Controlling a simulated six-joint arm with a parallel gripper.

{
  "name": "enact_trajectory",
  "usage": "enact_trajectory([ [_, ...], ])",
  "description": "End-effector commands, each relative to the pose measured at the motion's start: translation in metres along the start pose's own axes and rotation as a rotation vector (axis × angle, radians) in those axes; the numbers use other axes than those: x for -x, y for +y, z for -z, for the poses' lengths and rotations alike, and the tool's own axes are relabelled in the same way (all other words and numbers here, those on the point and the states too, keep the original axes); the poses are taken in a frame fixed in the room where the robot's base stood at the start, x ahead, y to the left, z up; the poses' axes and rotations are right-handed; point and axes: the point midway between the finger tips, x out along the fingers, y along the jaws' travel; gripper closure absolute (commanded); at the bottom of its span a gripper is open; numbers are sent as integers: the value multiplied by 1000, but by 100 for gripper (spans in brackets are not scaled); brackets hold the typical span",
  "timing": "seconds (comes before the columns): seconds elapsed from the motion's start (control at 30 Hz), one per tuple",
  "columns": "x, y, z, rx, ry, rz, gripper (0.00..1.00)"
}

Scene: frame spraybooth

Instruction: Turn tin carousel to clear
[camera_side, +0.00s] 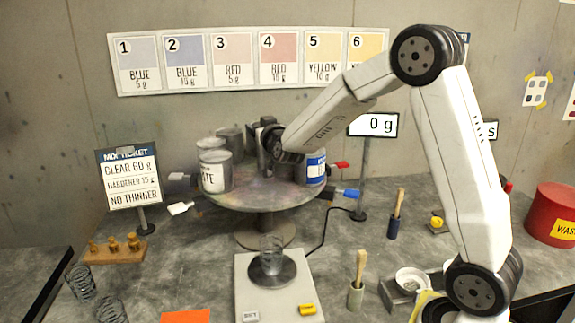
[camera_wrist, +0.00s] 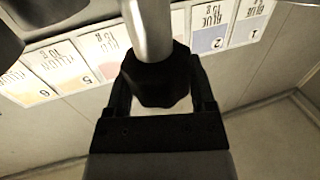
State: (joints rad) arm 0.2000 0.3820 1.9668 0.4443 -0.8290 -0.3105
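The tin carousel (camera_side: 258,196) is a round grey table on a pedestal against the back wall. Several tins stand around its rim. A tin with a label ending in "TE" (camera_side: 215,178) is at the front left, and a tin with a blue label (camera_side: 316,170) is at the right. No tin reading "clear" can be made out. My gripper (camera_side: 266,148) is over the carousel's middle. In the wrist view, its fingers flank a black knob (camera_wrist: 155,80) on a metal post (camera_wrist: 150,25) and appear shut on it.
A scale (camera_side: 262,302) with a clear cup (camera_side: 271,255) stands in front of the carousel; its display (camera_side: 373,125) reads 0 g. White, red and blue tabs stick out from the rim. The mix ticket (camera_side: 130,178) stands left, a brush pot (camera_side: 356,293) right.

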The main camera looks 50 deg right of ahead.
Motion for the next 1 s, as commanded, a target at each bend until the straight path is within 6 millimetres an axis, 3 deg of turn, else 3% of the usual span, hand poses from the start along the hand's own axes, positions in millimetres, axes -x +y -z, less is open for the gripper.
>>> enact_trajectory([
  [0.03, 0, 0, 0, 0, 0, 1, 83],
  [0.1, 0, 0, 0, 0, 0, 1, 100],
  [0.63, 0, 0, 0, 1, 0, 32, 100],
  [1.0, 0, 1, 0, 3, 1, 153, 100],
])
